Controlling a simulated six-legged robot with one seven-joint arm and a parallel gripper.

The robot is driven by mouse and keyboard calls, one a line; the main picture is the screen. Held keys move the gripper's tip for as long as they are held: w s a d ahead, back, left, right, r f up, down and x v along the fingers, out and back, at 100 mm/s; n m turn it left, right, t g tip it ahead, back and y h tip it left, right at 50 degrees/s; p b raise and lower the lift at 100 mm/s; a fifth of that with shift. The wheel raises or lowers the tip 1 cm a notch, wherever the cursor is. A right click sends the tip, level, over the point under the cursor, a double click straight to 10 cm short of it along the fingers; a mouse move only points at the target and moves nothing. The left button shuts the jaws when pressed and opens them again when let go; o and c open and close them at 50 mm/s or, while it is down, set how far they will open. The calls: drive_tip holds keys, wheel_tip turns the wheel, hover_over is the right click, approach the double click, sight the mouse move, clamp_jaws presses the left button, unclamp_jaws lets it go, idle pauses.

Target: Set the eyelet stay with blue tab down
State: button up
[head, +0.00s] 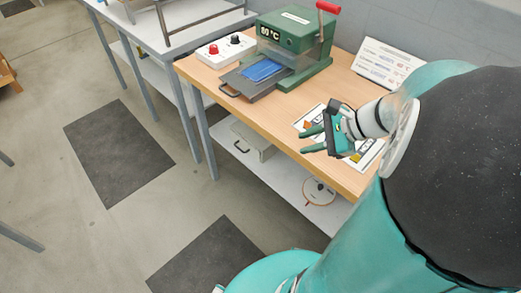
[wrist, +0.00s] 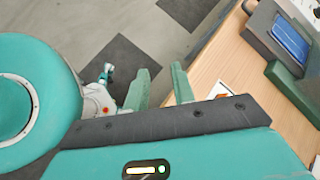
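My gripper (head: 312,139) is over the right front part of the wooden bench, above a white printed sheet (head: 374,158). Its two green fingers are apart, with nothing visible between them; the gap also shows in the wrist view (wrist: 163,86). I cannot make out an eyelet stay with a blue tab in either view. The gripper and wrist hide part of the sheet. Orange and yellow patches show on the sheet beside the gripper, too small to tell what they are.
A green press (head: 297,38) with a red-handled lever stands at the back. A blue flat piece (head: 262,70) lies on its dark tray (head: 241,84). A control box (head: 226,49) is to its left. A sign (head: 388,65) stands at the right. Bare wood (head: 254,108) lies before the press.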

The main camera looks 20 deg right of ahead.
drive_tip(key=s+a+r+n+h, duration=0.2)
drive_tip(key=a+r+n+h, duration=0.1)
drive_tip(key=a+n, duration=0.4)
drive_tip(key=s+a+r+n+g+h, duration=0.1)
drive_tip(key=a+r+n+h, duration=0.3)
drive_tip(key=a+n, duration=0.4)
drive_tip(key=n, duration=0.6)
drive_tip(key=shift+s+a+r, duration=0.25)
drive_tip(key=shift+s+r, duration=0.1)
drive_tip(key=shift+s, duration=0.05)
drive_tip(key=shift+d, duration=0.1)
